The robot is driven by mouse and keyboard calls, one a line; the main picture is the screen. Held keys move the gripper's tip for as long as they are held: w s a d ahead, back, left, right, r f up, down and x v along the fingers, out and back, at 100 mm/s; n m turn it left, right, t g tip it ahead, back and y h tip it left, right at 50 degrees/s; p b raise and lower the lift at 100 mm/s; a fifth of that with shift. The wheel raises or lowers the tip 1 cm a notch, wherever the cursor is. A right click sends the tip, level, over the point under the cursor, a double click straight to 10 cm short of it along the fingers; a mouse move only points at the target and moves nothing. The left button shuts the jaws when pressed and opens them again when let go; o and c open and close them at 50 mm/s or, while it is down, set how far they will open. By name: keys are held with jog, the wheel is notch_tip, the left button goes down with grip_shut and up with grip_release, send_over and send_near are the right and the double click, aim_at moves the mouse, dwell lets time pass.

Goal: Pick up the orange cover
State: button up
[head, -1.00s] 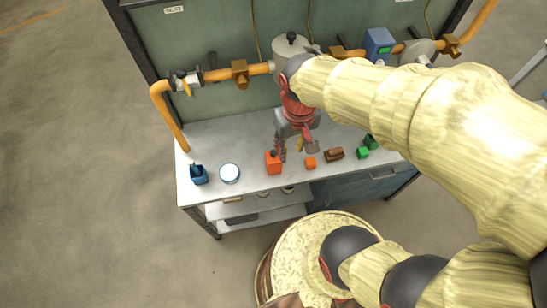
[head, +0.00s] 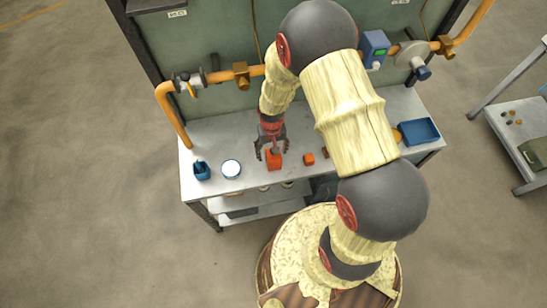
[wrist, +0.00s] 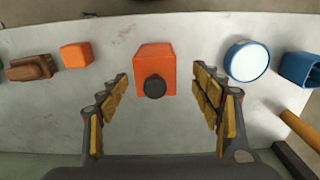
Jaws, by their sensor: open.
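The orange cover (head: 275,161) is a small orange block with a black knob, standing on the grey workbench. In the wrist view the cover (wrist: 154,58) is at the upper middle, its black knob towards me. My gripper (head: 270,152) is over the bench at the cover. In the wrist view my gripper (wrist: 160,88) is open, with one yellow-padded finger on each side of the cover and clear gaps between. The fingers do not touch it. A plain orange cube (head: 309,159) stands to the right; it also shows in the wrist view (wrist: 76,55).
A white disc with a blue rim (head: 231,168) and a blue cup (head: 200,171) stand left of the cover. A brown block (wrist: 30,67) lies beyond the cube. A blue tray (head: 419,132) is at the bench's right. An orange pipe (head: 217,75) runs along the back panel.

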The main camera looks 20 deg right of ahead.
jog(key=f, duration=0.7)
jog(key=shift+d+f+b, duration=0.15)
jog(key=shift+d+b, duration=0.15)
jog(key=shift+b, duration=0.05)
jog(key=shift+c, duration=0.3)
jog(key=c, duration=1.3)
jog(key=shift+c, duration=0.2)
